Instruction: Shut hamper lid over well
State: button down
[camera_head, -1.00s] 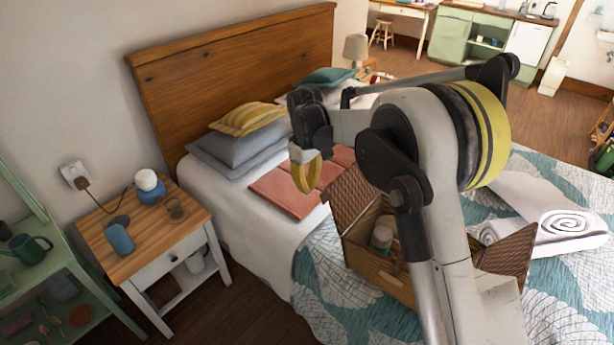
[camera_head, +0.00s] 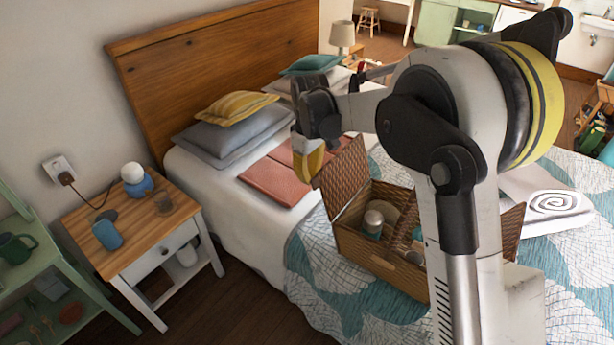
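A brown wicker hamper (camera_head: 378,265) sits on the bed. Its left lid (camera_head: 343,180) stands open and upright at the left end. Its right lid (camera_head: 511,230) is also open, leaning outward at the right end, partly hidden by my arm. The left well holds a jar with a pale lid (camera_head: 373,220) and a tan round item. The right well is mostly hidden behind my arm. My gripper (camera_head: 308,170) has yellow fingers pointing down, close to the left lid's upper left edge. I cannot tell if they touch, or whether the fingers are apart.
Red folded cloth (camera_head: 275,180) lies left of the hamper, near pillows (camera_head: 235,130). A nightstand (camera_head: 125,250) with a blue-and-white item, a glass and a blue object stands left of the bed.

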jog(key=s+d+f+t+y+b, duration=0.2)
jog(key=s+d+t+y+b, duration=0.3)
jog(key=s+d, duration=0.6)
jog(key=shift+s+d+t+y+b, duration=0.3)
jog(key=shift+d+y, duration=0.7)
jog(key=shift+d, duration=0.9)
jog(key=shift+r, duration=0.15)
